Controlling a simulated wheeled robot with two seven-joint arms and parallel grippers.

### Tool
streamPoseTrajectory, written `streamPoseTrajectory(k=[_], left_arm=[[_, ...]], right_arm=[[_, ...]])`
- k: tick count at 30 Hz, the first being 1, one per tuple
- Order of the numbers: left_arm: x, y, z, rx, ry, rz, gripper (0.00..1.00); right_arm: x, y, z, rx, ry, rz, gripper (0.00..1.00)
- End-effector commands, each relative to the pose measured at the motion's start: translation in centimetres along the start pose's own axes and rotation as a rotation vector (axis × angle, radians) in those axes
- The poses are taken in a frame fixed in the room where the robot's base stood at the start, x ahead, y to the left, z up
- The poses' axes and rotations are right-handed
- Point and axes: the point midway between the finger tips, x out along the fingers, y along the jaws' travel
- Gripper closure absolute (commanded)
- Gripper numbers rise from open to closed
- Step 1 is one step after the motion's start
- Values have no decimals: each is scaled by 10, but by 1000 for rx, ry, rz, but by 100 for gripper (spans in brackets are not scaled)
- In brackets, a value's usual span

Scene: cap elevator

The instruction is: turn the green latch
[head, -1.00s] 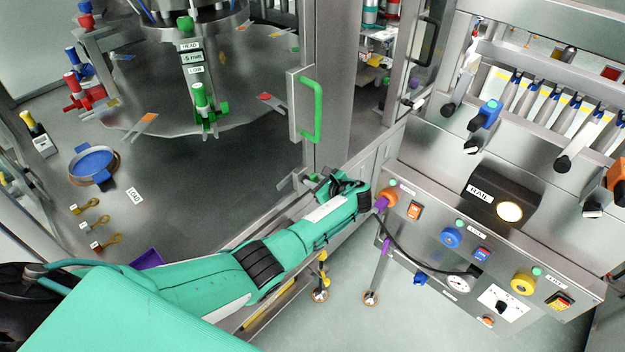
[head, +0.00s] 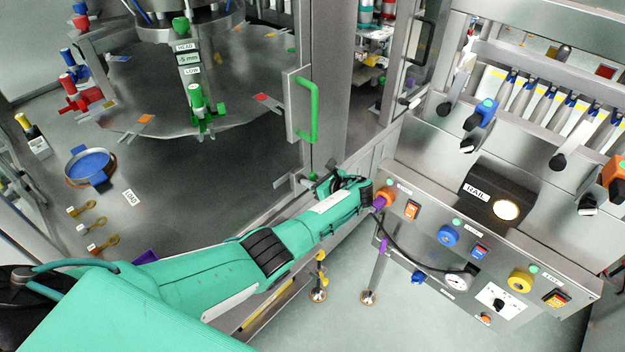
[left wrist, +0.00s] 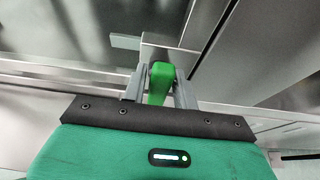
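The green latch (left wrist: 161,80) shows in the left wrist view as a short green handle pointing toward my gripper. My left gripper (left wrist: 160,88) has one grey finger on each side of it, and both fingers appear to press against it. In the head view my left gripper (head: 325,183) is low by the foot of the steel door post, left of the control panel. The latch is mostly hidden there by the gripper. My right gripper is not in view.
A green door handle (head: 314,110) stands above my left gripper. The control panel (head: 440,215) with knobs, buttons and a gauge is close to the right of my wrist. A steel machine table (head: 230,185) with a round plate lies to the left.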

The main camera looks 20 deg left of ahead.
Motion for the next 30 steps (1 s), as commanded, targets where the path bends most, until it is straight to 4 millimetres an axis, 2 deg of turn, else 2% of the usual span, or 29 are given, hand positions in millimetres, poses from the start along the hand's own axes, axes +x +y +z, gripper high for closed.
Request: streamPoseTrajectory(k=[10,14,17,24,30], left_arm=[[-1,0,0,-2,0,-1,58],[-9,-1,0,-4,1,-4,58],[-24,-1,-1,-4,1,-5,58],[-80,-1,-3,-4,2,-5,58],[-118,-1,-2,-3,2,-3,58]], right_arm=[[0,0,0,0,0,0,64],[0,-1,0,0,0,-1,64],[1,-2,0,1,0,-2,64],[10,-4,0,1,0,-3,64],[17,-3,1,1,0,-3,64]])
